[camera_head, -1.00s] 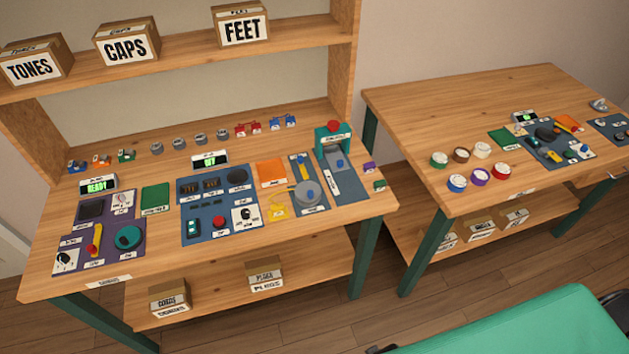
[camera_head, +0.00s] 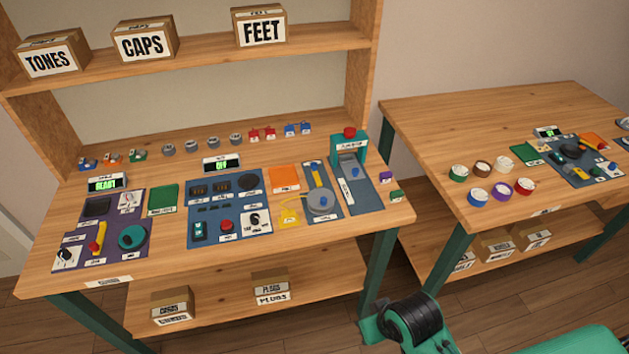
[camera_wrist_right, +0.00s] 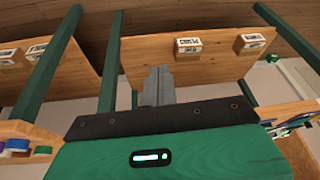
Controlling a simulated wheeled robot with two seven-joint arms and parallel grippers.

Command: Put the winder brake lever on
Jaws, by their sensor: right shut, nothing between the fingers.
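The labels are too small to read, so I cannot tell for certain which part is the winder brake lever. The purple panel (camera_head: 75,246) at the left carries a red and yellow lever (camera_head: 99,238). My right gripper (camera_wrist_right: 158,74) is shut and empty in the right wrist view, pointing toward the lower shelf and away from the bench top parts. My left gripper is in neither view.
The wooden bench (camera_head: 300,243) has a lower shelf with cardboard boxes (camera_head: 271,288). A teal press-like stand (camera_head: 349,145) with a red top rises at its right. A second table (camera_head: 420,135) stands to the right, across a gap, with several round pots and another panel.

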